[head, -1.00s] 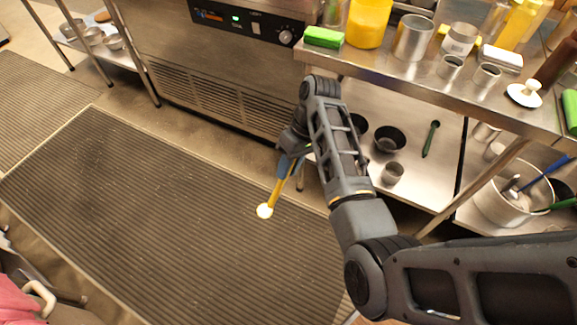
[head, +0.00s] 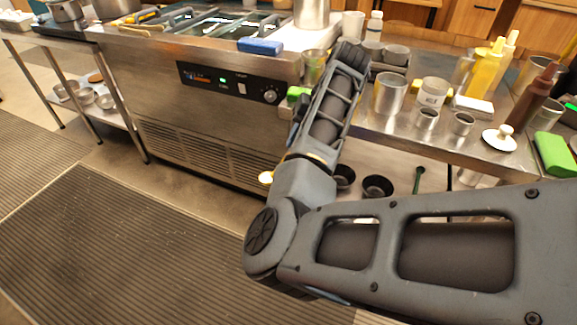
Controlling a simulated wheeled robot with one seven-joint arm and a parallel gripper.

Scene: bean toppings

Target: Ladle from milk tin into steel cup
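My gripper is hidden behind my raised forearm. The round, pale yellow end of a utensil (head: 266,178) shows just left of my arm, in front of the freezer cabinet; the rest of it is hidden. A tin with a white label (head: 433,92) stands on the steel counter at the right. A taller plain steel container (head: 390,93) stands to its left. Two small steel cups, a left one (head: 427,118) and a right one (head: 462,123), stand in front of the labelled tin. I cannot read the label or tell which cup is meant.
Yellow squeeze bottles (head: 486,70), a brown bottle (head: 532,95), a white-knobbed lid (head: 499,138) and a green block (head: 555,153) crowd the counter (head: 405,133). A blue block (head: 260,46) lies on the cabinet (head: 200,112). Dark bowls (head: 377,186) sit below. The floor mat (head: 110,250) is clear.

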